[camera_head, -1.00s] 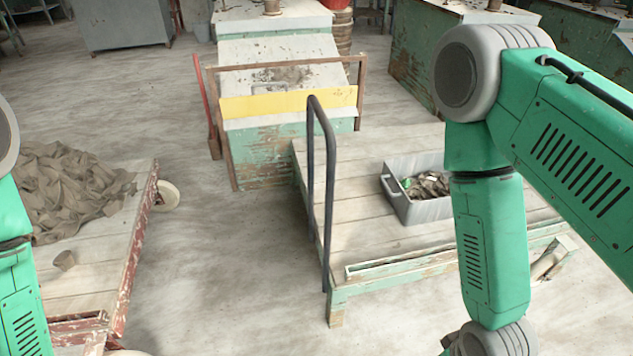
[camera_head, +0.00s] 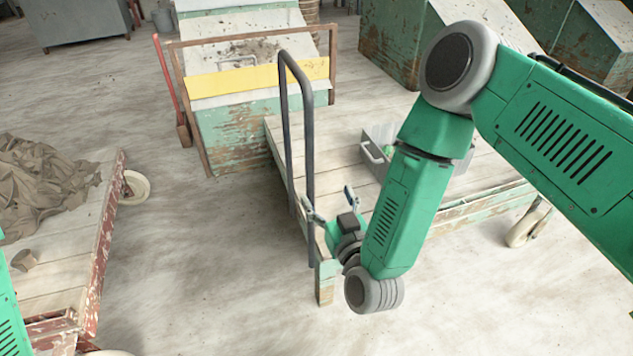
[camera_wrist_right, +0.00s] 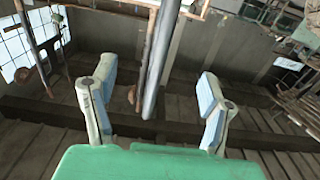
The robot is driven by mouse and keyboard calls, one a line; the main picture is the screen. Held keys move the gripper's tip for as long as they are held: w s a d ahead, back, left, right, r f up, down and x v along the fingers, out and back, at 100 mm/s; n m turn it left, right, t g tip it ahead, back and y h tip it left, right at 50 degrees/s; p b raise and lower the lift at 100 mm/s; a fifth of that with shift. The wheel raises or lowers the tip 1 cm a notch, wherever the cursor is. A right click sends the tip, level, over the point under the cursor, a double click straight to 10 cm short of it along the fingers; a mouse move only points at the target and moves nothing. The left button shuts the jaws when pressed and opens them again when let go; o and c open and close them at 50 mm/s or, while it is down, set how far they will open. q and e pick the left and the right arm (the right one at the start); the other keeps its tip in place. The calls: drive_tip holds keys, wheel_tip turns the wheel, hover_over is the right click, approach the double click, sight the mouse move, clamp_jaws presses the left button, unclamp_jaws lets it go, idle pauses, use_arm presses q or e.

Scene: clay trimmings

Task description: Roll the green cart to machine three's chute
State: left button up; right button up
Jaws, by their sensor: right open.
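The green cart (camera_head: 480,212) has a plank deck, worn green edges and a dark upright push handle (camera_head: 283,110) at its left end. My right gripper (camera_head: 331,202) is open beside the handle's near post. In the right wrist view, the handle bar (camera_wrist_right: 161,60) shows between the spread fingers of my right gripper (camera_wrist_right: 157,80); I see no contact. A green machine with a sloping chute (camera_head: 255,80) and a yellow strip (camera_head: 225,82) stands behind the handle; I see no number on it. My left gripper is out of view.
A grey bin (camera_head: 375,152) sits on the cart deck, partly hidden by my right arm. A red-edged cart (camera_head: 104,235) with brown cloth (camera_head: 40,185) stands at left. A red-handled tool (camera_head: 168,80) leans by the chute. Bare floor (camera_head: 190,240) lies between the carts.

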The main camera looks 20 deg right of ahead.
sight(310, 171)
drive_tip(key=w, duration=0.3)
drive_tip(key=w+b, duration=0.1)
drive_tip(key=w, duration=0.1)
drive_tip(key=w+a+b, duration=0.1)
drive_tip(key=w, duration=0.2)
drive_tip(key=shift+w, duration=0.3)
drive_tip(key=shift+w+d+b, duration=0.2)
drive_tip(key=shift+w+b, duration=0.25)
drive_tip(key=shift+w, duration=0.45)
drive_tip(key=shift+a, duration=0.2)
drive_tip(key=shift+c, duration=0.5)
drive_tip(key=c, duration=1.4)
clamp_jaws()
